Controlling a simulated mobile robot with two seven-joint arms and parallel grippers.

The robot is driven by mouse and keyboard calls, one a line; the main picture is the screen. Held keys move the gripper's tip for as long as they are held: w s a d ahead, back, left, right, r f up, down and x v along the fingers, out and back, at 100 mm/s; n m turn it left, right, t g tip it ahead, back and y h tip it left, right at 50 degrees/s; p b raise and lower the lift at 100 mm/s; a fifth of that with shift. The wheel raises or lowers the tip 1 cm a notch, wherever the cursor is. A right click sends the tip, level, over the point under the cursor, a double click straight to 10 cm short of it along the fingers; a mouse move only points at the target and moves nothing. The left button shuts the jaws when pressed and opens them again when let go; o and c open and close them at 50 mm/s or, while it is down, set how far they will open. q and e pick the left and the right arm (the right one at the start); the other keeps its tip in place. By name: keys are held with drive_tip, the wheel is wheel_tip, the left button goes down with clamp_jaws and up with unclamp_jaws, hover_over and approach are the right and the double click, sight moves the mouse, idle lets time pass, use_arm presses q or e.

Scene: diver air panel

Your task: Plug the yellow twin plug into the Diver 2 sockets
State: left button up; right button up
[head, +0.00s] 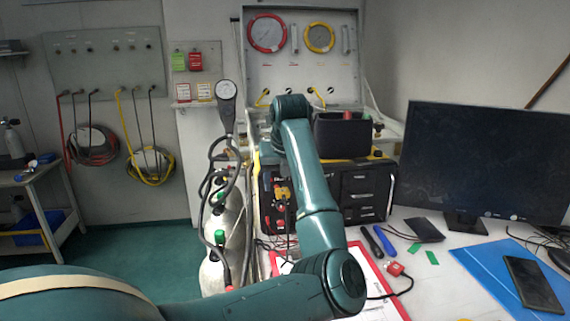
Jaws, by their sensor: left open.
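The yellow plug-like piece (283,193) shows just left of my left forearm, in front of the dark equipment box, with dark cable below it. I cannot tell whether it is seated in sockets. My left arm comes in from the lower left, bends at the elbow over the table and reaches up and away. My left gripper (279,179) is open, small and dark beyond the wrist, close to the yellow piece; its fingers are hard to make out against the box. The Diver 2 socket labels are not readable. My right gripper is not in view.
A red plug (395,269) with black cable lies on the table near a clipboard (384,290). A monitor (485,160), blue folder (490,275) and phone (533,283) fill the right. Gas cylinders (235,225) stand left of the box. A gauge panel (302,70) stands behind.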

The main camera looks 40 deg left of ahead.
use_arm(q)
drive_tip(key=shift+x, duration=0.95)
drive_tip(key=c, duration=1.2)
drive_tip(key=shift+d, duration=0.1)
drive_tip(key=shift+s+d+b, duration=0.5)
drive_tip(key=shift+s+d, duration=0.5)
drive_tip(key=shift+d, duration=0.2)
drive_tip(key=shift+s+d, duration=0.1)
